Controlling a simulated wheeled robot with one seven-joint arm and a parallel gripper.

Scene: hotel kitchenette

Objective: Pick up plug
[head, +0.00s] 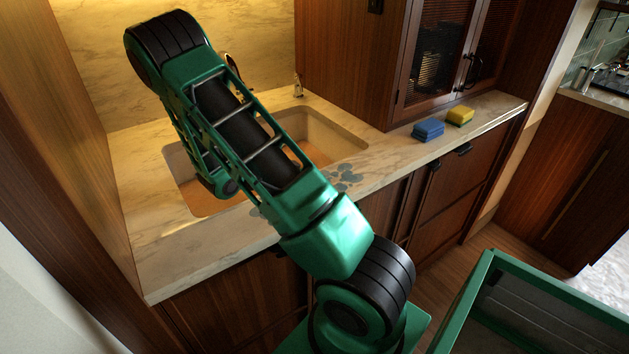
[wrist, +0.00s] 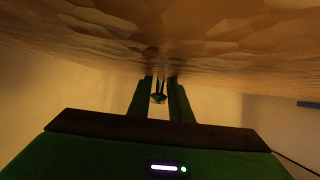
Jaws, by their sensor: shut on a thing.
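The plug (wrist: 158,98) is a small dark greenish piece between the two fingers of my gripper (wrist: 161,80) in the wrist view. My gripper is shut on it. The fingertips are close to a wavy tan surface. In the head view my green arm reaches down into the sink (head: 325,133), and the gripper and plug are hidden behind the arm and inside the basin. I cannot tell whether the plug touches the sink bottom.
A blue sponge (head: 427,130) and a yellow sponge (head: 460,116) lie on the marble counter (head: 205,262) right of the sink. A wooden cabinet (head: 345,65) stands behind the counter. A soap bottle (head: 298,86) is at the back. A green-rimmed bin (head: 486,262) is at lower right.

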